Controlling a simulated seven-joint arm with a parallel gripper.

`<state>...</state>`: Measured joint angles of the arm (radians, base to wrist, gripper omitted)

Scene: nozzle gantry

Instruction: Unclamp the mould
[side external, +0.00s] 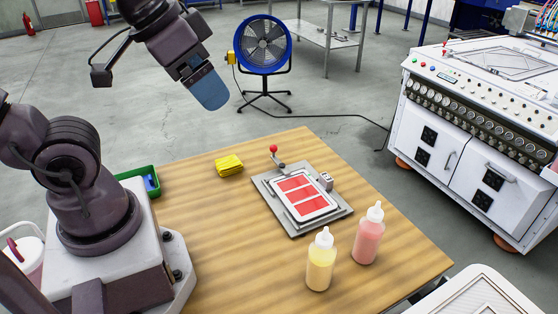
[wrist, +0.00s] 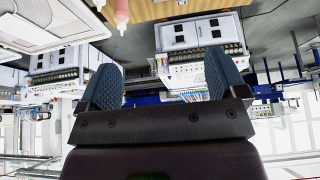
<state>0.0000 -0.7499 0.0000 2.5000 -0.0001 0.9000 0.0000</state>
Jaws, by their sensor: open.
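The mould (side external: 304,195) lies flat on the wooden table, a grey plate with a white-rimmed frame around red panels. A lever with a red ball knob (side external: 273,149) rises at its back edge, and a small grey block (side external: 326,181) sits at its right side. Whether the clamp grips the frame is too small to tell. My gripper (side external: 208,88) is high above the table's back edge, up and left of the mould and well apart from it. In the wrist view my gripper (wrist: 162,88) has its two blue fingers wide apart with nothing between them. The mould is not seen there.
A yellow bottle (side external: 320,262) and a pink bottle (side external: 368,235) stand in front of the mould. A yellow cloth (side external: 229,166) and a green tray (side external: 138,174) lie to its left. The wooden table (side external: 220,240) is bare at front left. A blue fan (side external: 263,45) stands behind.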

